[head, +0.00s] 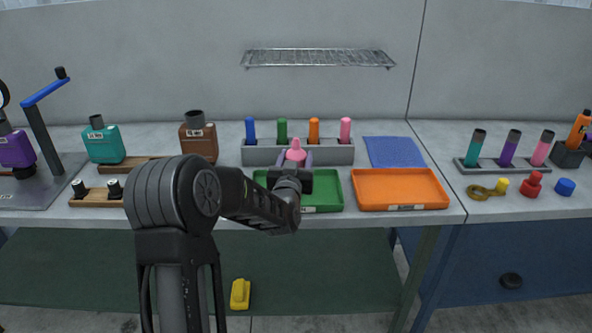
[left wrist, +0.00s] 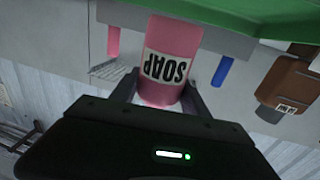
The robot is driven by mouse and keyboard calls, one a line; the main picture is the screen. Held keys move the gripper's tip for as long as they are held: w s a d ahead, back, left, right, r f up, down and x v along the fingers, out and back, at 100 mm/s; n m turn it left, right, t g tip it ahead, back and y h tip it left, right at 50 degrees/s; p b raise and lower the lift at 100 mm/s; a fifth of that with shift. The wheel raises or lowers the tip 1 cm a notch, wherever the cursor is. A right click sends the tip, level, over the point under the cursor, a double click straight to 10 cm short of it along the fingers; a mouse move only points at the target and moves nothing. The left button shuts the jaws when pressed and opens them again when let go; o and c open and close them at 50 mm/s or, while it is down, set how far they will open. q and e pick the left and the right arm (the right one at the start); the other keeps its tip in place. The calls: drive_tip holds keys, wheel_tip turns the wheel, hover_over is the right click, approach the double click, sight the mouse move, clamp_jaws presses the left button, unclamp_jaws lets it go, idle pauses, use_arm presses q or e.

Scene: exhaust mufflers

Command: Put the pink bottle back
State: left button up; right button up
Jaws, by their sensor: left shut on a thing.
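My left gripper (head: 295,164) is shut on the pink bottle (head: 296,153), which stands out in front of the grey rack and the back of the green tray (head: 327,190). In the left wrist view, which is upside down, the pink bottle (left wrist: 172,48) carries a white SOAP label and sits between the two fingers (left wrist: 160,95). It looks about upright. Its height above the bench is hard to tell. My right gripper is not in view.
The grey rack (head: 262,155) holds blue, green, orange and pink sticks. An orange tray (head: 400,188) and a blue mat (head: 394,151) lie to the right. Brown (head: 198,139) and teal (head: 103,143) bottles stand left. A wire shelf (head: 318,58) is on the wall.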

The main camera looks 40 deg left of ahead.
use_arm(q)
wheel_tip(320, 180, down, 4)
drive_tip(key=shift+r, duration=0.15)
drive_tip(key=o, duration=1.4)
drive_tip(key=shift+c, duration=0.2)
drive_tip(key=b+v, duration=0.1)
drive_tip(key=v, duration=1.1)
drive_tip(key=shift+b, duration=0.3)
